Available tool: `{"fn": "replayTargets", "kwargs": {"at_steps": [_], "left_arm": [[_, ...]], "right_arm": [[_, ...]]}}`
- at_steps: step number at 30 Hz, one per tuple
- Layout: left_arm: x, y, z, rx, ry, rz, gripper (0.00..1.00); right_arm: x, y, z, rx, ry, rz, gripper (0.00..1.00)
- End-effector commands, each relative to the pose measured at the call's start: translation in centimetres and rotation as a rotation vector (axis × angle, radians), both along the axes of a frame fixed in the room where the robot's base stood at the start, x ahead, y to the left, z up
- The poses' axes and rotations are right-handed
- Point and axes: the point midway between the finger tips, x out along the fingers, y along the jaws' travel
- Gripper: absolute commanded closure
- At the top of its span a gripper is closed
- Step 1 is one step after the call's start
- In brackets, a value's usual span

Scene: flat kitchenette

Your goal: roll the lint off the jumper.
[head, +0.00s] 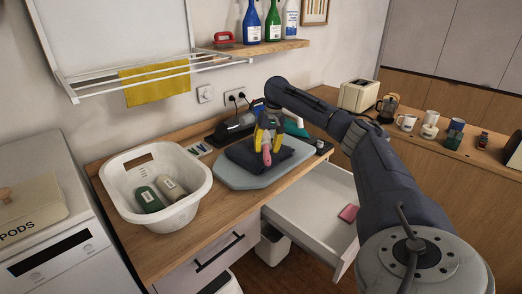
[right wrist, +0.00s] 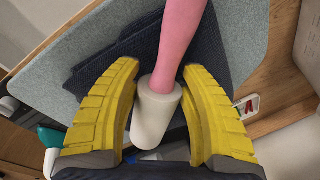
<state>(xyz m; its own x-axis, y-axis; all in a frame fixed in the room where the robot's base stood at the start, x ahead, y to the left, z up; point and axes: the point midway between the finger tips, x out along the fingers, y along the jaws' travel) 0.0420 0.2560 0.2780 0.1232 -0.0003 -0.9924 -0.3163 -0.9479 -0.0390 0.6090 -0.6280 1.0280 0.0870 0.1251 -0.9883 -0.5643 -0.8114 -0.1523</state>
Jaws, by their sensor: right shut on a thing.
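The dark navy jumper (head: 243,158) lies folded on a grey-blue padded board (head: 232,181) on the counter; it also shows in the right wrist view (right wrist: 235,62). Whether the roller touches the jumper cannot be told. My left gripper is not in view.
A white basket (head: 186,205) with two bottles stands left of the board. An open drawer (head: 310,202) holding a pink item (head: 348,213) juts out below the counter. Dark appliances (head: 237,127) stand behind the board, near the wall. A drying rack (head: 150,75) hangs above.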

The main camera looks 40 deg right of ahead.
Motion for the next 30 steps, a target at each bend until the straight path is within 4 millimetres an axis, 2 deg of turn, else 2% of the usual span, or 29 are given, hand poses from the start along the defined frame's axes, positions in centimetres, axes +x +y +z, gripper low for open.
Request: {"fn": "replayTargets", "kwargs": {"at_steps": [13,19,30], "left_arm": [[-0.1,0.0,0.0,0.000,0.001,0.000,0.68],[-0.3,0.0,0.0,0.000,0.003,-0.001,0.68],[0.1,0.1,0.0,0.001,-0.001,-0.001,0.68]], "right_arm": [[-1.4,-5.3,0.0,-0.002,0.003,-0.020,0.94],[-1.6,-3.5,-0.1,-0.001,0.002,0.008,0.94],[-0.8,0.7,0.0,0.000,0.001,0.019,0.94]]}}
